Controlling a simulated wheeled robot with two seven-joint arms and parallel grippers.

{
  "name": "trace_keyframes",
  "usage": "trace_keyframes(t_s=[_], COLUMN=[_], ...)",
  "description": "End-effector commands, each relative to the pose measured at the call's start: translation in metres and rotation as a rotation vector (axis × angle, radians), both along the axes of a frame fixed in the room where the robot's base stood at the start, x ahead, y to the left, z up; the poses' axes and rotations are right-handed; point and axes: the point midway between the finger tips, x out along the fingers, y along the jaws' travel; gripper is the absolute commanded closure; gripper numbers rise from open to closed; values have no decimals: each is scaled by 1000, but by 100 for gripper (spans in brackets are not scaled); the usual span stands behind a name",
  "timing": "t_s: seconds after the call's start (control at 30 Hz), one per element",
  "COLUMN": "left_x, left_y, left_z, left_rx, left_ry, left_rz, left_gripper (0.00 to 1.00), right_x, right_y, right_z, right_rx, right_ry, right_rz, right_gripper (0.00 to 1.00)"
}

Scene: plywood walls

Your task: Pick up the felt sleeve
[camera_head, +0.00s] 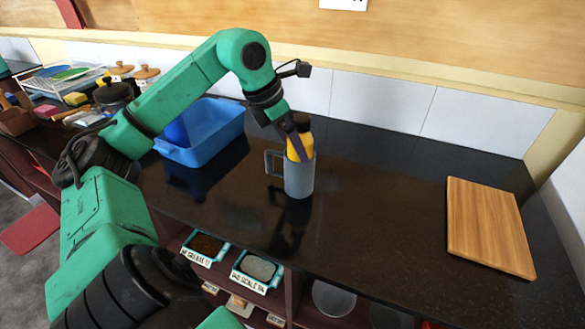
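A grey sleeve-like holder (299,178) with a loop handle on its left side is upright over the dark counter (390,185); I take it to be the felt sleeve. A yellow object (301,150) with a dark top sticks up out of it. My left gripper (299,147) comes down from above at the yellow object, with a dark finger across its left side. The far finger is hidden, so I cannot tell whether the gripper is closed on it. My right gripper is not in view.
A blue basin (232,128) stands behind and left of the grey holder. A wooden board (488,225) lies at the right. Small labelled trays (258,268) sit below the front edge. A dish rack (50,85) and jars are at the far left. The counter's middle right is clear.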

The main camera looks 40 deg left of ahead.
Motion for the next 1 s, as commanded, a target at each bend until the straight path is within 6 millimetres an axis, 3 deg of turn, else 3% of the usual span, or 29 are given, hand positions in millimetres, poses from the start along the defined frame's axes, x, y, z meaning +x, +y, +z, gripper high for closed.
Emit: trace_keyframes(t_s=[0.2, 0.4, 0.43, 0.47, 0.67, 0.7, 1.0], left_x=[12, 13, 13, 13, 13, 14, 14], left_y=[-4, -4, -4, -4, -4, -4, -4], left_z=[-35, -38, -38, -38, -38, -37, -30], left_rx=[-2, 0, 0, 0, -1, -1, 0], left_ry=[2, 1, 1, 1, 0, -3, -4], left_rz=[-1, -1, -1, -1, 0, -1, -1], left_gripper=[0, 0, 4, 15, 92, 96, 96], right_x=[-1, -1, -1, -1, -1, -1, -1], right_y=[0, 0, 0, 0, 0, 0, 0], right_z=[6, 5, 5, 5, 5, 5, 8], right_rx=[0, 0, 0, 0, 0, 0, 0], right_ry=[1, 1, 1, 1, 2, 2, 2], right_rz=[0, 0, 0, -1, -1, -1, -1], right_gripper=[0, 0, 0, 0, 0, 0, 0])
